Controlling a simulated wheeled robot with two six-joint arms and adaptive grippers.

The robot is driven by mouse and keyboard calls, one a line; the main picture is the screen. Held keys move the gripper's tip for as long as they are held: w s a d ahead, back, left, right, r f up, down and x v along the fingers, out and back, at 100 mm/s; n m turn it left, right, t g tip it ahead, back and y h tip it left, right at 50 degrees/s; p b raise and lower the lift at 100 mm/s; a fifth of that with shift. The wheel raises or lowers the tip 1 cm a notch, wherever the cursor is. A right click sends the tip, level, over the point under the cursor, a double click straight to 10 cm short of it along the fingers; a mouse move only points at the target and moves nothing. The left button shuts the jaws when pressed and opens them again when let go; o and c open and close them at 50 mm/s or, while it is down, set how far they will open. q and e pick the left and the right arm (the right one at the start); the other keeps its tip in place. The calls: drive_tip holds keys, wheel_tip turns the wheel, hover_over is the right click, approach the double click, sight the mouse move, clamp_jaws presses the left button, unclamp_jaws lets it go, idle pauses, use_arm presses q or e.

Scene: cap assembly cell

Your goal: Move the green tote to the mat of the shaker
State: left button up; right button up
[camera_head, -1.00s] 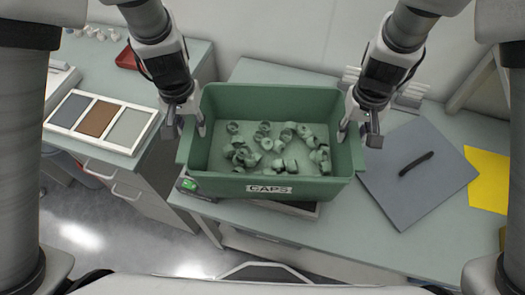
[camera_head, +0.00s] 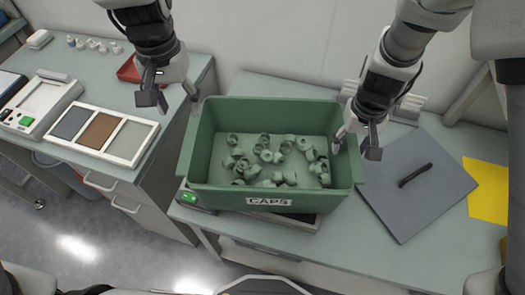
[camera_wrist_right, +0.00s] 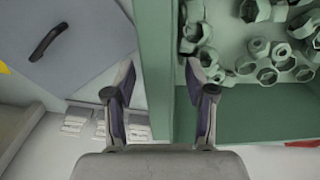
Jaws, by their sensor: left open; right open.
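The green tote (camera_head: 187,155), labelled CAPS, holds several greenish caps (camera_head: 262,158). It rests upright on a low grey device (camera_head: 300,222) with a lit green button at its left front; the mat under the tote is hidden. My left gripper (camera_head: 178,100) is open and empty, above and to the left of the tote's left rim, apart from it. My right gripper (camera_head: 355,147) is open at the tote's right wall. In the right wrist view, its fingers (camera_wrist_right: 160,85) stand on either side of the wall (camera_wrist_right: 153,45), with gaps.
A grey panel with a black handle (camera_head: 420,205) lies right of the tote, beside a yellow sheet (camera_head: 487,190). The left bench holds a three-coloured tray (camera_head: 104,133), a red tray (camera_head: 130,70) and another device (camera_head: 38,105). A floor gap separates the benches in front.

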drive_tip(key=shift+w+r, duration=0.1)
drive_tip(key=shift+r, duration=0.2)
wheel_tip(320, 180, up, 11)
drive_tip(key=shift+r, duration=0.2)
